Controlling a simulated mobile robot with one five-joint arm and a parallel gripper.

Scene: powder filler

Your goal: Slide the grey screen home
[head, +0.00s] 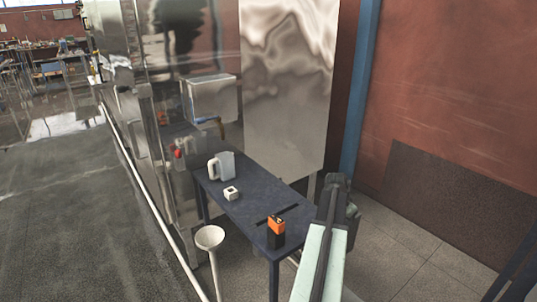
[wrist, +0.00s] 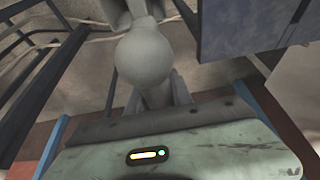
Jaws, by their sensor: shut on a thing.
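A tall, shiny grey panel (head: 288,85), which looks like the grey screen, stands upright on the right part of the steel machine in the head view. My gripper (wrist: 157,92) is shut on a grey, rounded thing (wrist: 145,58) with a ball-like part and a narrower neck. I cannot tell what this thing is or whether it joins the screen. In the head view my arm reaches in from the bottom right, in front of the panel's lower right side. It largely hides my gripper, and the fingertips cannot be made out there.
A dark narrow table (head: 248,207) stands before the machine. It carries a pale jug (head: 224,165), a small white block (head: 231,193) and an orange-and-black item (head: 276,232). A white funnel-topped stand (head: 210,238) is at its left. A blue post (head: 361,85) rises right of the panel.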

